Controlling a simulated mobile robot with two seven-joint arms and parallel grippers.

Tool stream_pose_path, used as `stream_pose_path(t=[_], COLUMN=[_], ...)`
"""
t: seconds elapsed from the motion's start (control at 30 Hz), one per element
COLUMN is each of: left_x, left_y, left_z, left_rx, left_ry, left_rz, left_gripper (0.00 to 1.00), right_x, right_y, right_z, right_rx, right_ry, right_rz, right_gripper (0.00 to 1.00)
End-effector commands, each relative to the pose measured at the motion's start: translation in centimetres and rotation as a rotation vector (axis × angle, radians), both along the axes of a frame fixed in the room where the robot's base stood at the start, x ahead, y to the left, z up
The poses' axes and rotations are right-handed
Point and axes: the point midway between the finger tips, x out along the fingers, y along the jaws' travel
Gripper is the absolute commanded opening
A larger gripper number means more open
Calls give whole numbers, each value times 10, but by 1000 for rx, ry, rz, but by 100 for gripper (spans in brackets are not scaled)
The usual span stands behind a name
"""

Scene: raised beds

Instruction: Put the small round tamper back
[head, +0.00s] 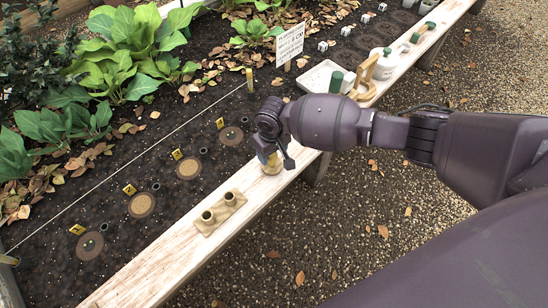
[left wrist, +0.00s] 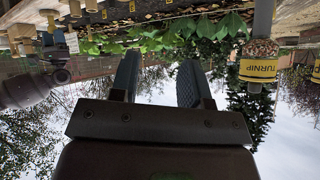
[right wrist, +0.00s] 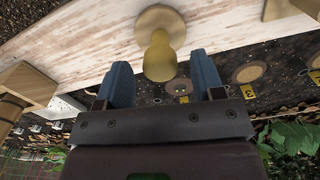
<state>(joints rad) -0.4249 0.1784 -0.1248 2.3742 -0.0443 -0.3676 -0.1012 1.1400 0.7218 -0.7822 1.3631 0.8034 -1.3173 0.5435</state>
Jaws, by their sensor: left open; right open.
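The small round tamper (head: 270,166) stands on the wooden plank (head: 180,255) of the bed's edge. In the right wrist view its pale yellow handle (right wrist: 160,60) points toward me, with its round base (right wrist: 160,20) behind on the plank. My right gripper (head: 274,152) is directly over the tamper. Its fingers (right wrist: 161,72) are open on either side of the handle's near end, with gaps visible. In the head view the gripper partly hides the tamper. My left gripper (left wrist: 157,80) is open and empty, and is not in the head view.
A tan two-hole holder (head: 221,211) sits nearer on the plank. A white tray (head: 315,78), a wooden frame (head: 366,80) and a white pot (head: 384,64) stand farther along. Round patches (head: 142,205) and numbered yellow tags line the soil.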

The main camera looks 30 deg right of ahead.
Motion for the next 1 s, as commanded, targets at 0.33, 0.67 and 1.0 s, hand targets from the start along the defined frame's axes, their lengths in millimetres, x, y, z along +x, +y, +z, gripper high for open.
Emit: stream_pose_path(t=[0.33, 0.67, 1.0], left_x=[-5, -9, -9], left_y=[5, 6, 6], left_z=[8, 4, 4], left_rx=[-23, -32, -33], left_ry=[21, 38, 38], left_rz=[37, 50, 51], left_gripper=[43, 43, 43], right_x=[2, -1, -1], right_y=[1, 1, 1], right_z=[67, 76, 75], right_rx=[1, 1, 0], right_ry=[-8, 1, 1], right_rz=[1, 1, 1], right_gripper=[62, 62, 62])
